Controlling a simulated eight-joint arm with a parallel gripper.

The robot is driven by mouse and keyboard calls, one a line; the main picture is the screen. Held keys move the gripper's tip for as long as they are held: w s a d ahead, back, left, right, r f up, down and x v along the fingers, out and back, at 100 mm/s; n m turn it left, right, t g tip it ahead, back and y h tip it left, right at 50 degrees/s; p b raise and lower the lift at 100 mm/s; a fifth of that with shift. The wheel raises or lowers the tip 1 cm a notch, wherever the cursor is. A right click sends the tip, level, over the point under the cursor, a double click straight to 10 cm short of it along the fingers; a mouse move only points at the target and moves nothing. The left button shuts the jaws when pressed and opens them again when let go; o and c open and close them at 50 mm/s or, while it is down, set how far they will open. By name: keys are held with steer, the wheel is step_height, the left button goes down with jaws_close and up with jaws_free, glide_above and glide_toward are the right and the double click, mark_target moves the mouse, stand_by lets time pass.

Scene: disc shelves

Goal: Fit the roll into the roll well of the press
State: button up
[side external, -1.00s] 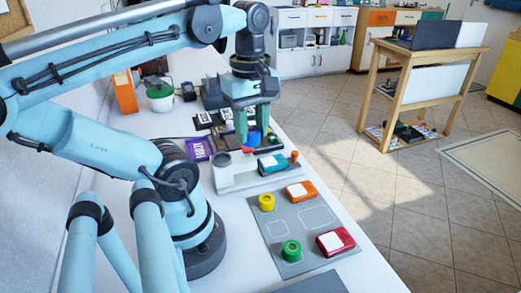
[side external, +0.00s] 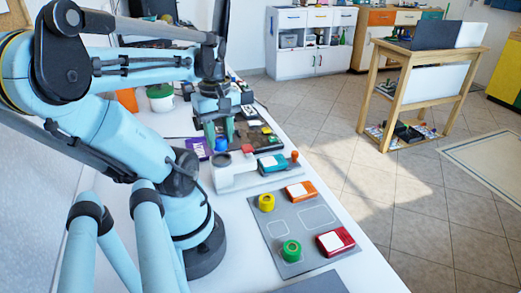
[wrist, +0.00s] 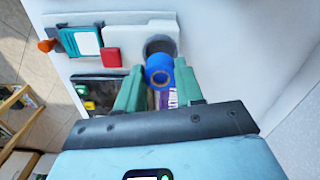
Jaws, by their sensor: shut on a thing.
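The blue roll (side external: 221,146) is held between the green fingertips of my gripper (side external: 221,134), near the left end of the white press (side external: 228,182). In the wrist view the blue roll (wrist: 153,63) shows its ring end between the fingers of my gripper (wrist: 158,88). The dark round roll well (wrist: 161,44) in the press (wrist: 125,33) lies just beyond the roll, which partly covers its edge. The roll looks apart from the well, but its height above it is hard to tell.
The press carries a red block (side external: 247,149), a teal cartridge (side external: 271,162) and an orange knob (side external: 294,156). A purple box (side external: 197,148) stands close left of the roll. A grey mat (side external: 285,222) in front holds yellow and green rolls and orange and red cartridges.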

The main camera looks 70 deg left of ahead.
mark_target(221, 149)
steer(key=shift+f, duration=1.9)
steer(key=shift+f, duration=0.25)
steer(key=shift+f, duration=0.35)
steer(key=o, duration=1)
step_height(221, 149, up, 13)
steer(key=shift+w+r, duration=0.1)
steer(key=shift+w+d+f+m+t, duration=1.15)
steer(key=shift+w+d+m, duration=1.7)
steer(key=shift+m, duration=0.5)
steer(key=shift+w+d+f+m+t, duration=1)
steer(key=shift+w+d+m+t, duration=0.25)
steer(key=shift+w+d+m, duration=1.9)
steer(key=shift+w+d+f+m+t, duration=1.15)
steer(key=shift+w+d+m, duration=1.35)
steer(key=shift+m, duration=1.1)
